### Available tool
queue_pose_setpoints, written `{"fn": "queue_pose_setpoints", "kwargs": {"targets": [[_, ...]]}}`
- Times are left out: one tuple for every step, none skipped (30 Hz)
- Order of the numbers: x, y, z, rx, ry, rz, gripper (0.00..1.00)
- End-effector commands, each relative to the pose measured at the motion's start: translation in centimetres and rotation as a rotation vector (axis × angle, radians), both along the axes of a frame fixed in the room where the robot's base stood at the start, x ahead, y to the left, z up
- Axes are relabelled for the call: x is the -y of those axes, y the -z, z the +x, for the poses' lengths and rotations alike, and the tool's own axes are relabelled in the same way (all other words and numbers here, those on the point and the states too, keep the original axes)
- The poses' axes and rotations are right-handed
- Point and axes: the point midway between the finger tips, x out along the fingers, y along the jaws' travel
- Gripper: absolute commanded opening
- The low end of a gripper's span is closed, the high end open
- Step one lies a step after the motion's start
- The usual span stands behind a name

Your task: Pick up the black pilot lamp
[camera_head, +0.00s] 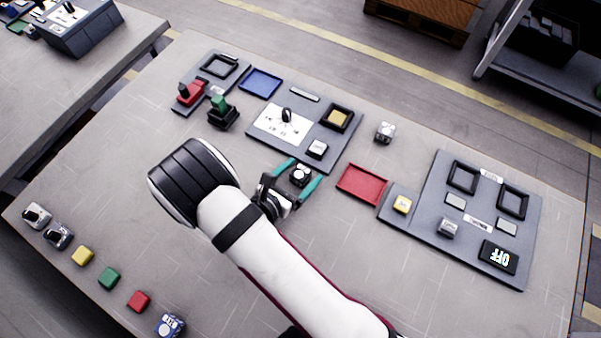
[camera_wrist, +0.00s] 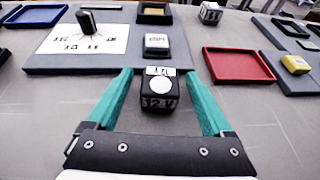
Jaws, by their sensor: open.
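The black pilot lamp (camera_wrist: 159,92) is a small dark cube with a white round top and white markings on its front face. It stands on the table between the teal fingers of my gripper (camera_wrist: 160,105) in the wrist view. The fingers are apart, one on each side, with a visible gap to the cube. In the head view the lamp (camera_head: 300,174) also shows between the teal fingertips of my gripper (camera_head: 298,180). The lamp's lower sides are partly hidden there by the gripper.
Close behind the lamp is a grey panel (camera_head: 266,137) with a dial and a white-topped button (camera_head: 317,149). A red tray (camera_head: 362,184) lies to the right, with another grey panel (camera_head: 425,231) beyond it. Several small cubes line the table's left front edge. The table around the gripper is mostly clear.

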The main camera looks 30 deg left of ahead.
Motion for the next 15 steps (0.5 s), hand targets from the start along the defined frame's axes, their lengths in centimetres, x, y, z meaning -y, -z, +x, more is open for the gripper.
{"fn": "queue_pose_setpoints", "kwargs": {"targets": [[0.00, -0.01, -0.02, 0.000, 0.000, 0.000, 0.80], [0.00, -0.01, -0.02, 0.000, 0.000, 0.000, 0.74], [0.00, -0.02, -0.02, 0.000, 0.000, 0.000, 0.67], [0.00, -0.02, -0.02, 0.000, 0.000, 0.000, 0.62], [0.00, -0.02, -0.02, 0.000, 0.000, 0.000, 0.56], [0.00, -0.02, -0.03, 0.000, 0.000, 0.000, 0.49], [0.00, -0.02, -0.03, 0.000, 0.000, 0.000, 0.44], [0.00, -0.02, -0.03, 0.000, 0.000, 0.000, 0.38], [0.00, -0.03, -0.04, 0.000, 0.000, 0.000, 0.31], [0.00, -0.03, -0.04, 0.000, 0.000, 0.000, 0.26], [0.00, -0.03, -0.04, 0.000, 0.000, 0.000, 0.20], [0.00, -0.03, -0.04, 0.000, 0.000, 0.000, 0.13], [0.00, -0.03, -0.04, 0.000, 0.000, 0.000, 0.08], [0.00, -0.03, -0.04, 0.000, 0.000, 0.000, 0.02], [0.01, -0.03, -0.04, 0.000, 0.000, 0.000, 0.00]]}}
